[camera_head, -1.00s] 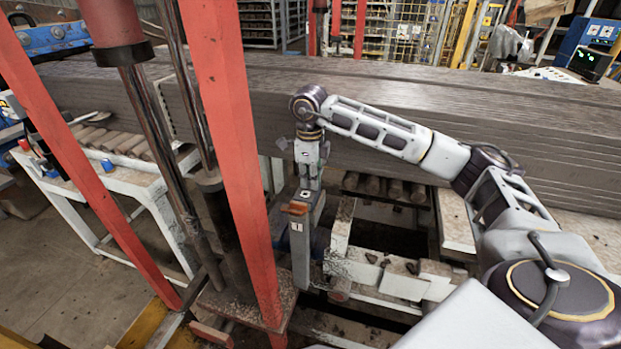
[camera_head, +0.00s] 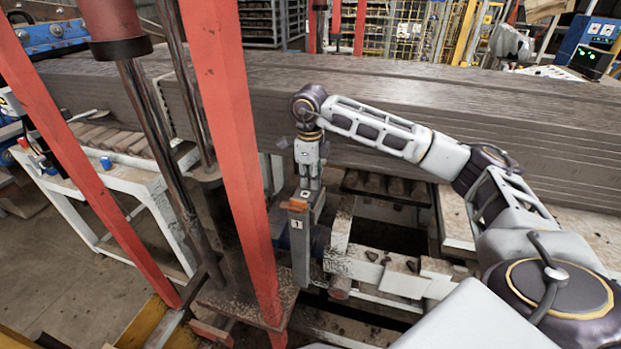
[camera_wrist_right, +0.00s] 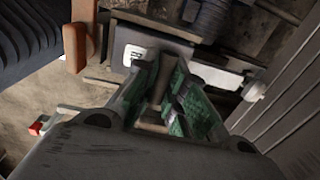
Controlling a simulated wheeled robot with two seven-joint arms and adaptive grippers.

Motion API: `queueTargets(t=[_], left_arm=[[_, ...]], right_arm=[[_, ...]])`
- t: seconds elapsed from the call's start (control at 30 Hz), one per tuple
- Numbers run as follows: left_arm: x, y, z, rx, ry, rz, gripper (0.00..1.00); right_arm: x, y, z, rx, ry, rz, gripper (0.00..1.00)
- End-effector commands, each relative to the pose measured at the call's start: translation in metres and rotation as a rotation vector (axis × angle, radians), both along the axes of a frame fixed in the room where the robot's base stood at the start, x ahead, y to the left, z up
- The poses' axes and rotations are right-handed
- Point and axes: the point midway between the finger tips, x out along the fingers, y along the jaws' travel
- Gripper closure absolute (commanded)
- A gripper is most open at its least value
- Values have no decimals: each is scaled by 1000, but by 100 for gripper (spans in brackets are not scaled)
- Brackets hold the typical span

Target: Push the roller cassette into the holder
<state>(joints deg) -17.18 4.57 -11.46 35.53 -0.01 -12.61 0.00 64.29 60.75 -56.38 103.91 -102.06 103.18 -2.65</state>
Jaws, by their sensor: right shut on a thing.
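A grey upright piece (camera_head: 298,252) with a plate marked 1 and an orange-brown handle (camera_head: 295,206) stands at the middle of the head view. I take it to be the roller cassette. My right gripper (camera_head: 310,187) points down at its top, just behind the handle. In the right wrist view its green-padded fingers (camera_wrist_right: 172,97) are shut on a narrow grey-brown bar (camera_wrist_right: 156,84). I cannot clearly make out the holder; the cassette's lower end is partly hidden. My left gripper is out of view.
Slanted red posts (camera_head: 235,140) and a press rod (camera_head: 150,140) stand close left of the gripper. A long grey profiled beam (camera_head: 450,120) runs behind my right arm. A white frame with debris (camera_head: 385,270) lies to the right. A white roller table (camera_head: 120,180) stands left.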

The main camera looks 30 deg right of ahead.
Motion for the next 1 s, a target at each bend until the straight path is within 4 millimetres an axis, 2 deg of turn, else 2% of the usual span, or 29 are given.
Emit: queueTargets(t=[0.67, 0.7, 0.87, 1.0], left_arm=[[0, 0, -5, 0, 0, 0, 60], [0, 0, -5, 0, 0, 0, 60], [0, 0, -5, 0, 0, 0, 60], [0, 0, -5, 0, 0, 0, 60]], right_arm=[[0, 0, -7, 1, -2, 0, 100], [0, 0, -6, 1, -2, 0, 84], [0, 0, -6, 0, -1, 0, 63], [0, 0, -7, 1, -1, 0, 62]])
